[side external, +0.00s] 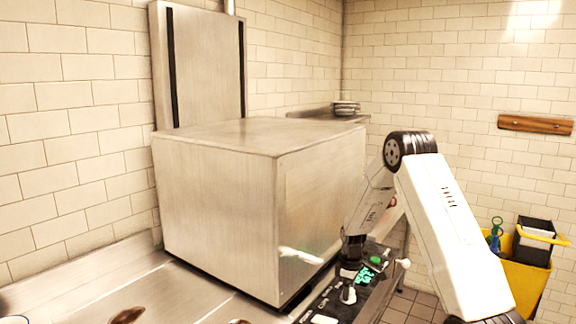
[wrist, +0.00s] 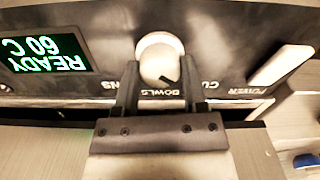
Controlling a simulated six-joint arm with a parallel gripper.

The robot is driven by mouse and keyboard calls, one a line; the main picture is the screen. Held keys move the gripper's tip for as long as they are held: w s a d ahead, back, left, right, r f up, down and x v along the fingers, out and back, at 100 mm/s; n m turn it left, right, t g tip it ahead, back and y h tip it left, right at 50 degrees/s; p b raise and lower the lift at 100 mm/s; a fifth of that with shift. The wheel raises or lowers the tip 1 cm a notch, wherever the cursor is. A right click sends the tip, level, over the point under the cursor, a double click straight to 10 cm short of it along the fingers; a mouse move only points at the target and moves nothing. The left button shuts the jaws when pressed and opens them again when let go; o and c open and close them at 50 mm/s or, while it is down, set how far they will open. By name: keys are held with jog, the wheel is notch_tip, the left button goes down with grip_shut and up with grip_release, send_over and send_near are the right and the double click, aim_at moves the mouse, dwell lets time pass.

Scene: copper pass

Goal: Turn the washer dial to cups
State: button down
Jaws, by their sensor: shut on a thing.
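The dial (wrist: 160,55) is a round white knob on a dark control panel in the wrist view. My gripper (wrist: 160,75) has one finger on each side of the dial and is shut on it. A dark mark on the dial sits low and slightly right, close to the "BOWLS" label (wrist: 163,92). A label starting "CU" (wrist: 210,84) is to the right, partly hidden by the right finger. Letters "NS" (wrist: 108,85) show at the left. In the side external view, my gripper (side external: 352,262) reaches down to the panel.
A green display (wrist: 45,50) reads "READY 60 C", upside down. A white power switch (wrist: 280,66) is right of the dial. A large steel machine box (side external: 225,200) stands behind the panel. A yellow bucket (side external: 525,280) is at the right.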

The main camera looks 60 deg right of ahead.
jog(key=shift+n, duration=0.7)
jog(key=shift+c, duration=0.7)
grip_release()
jog(key=shift+r, duration=3.95)
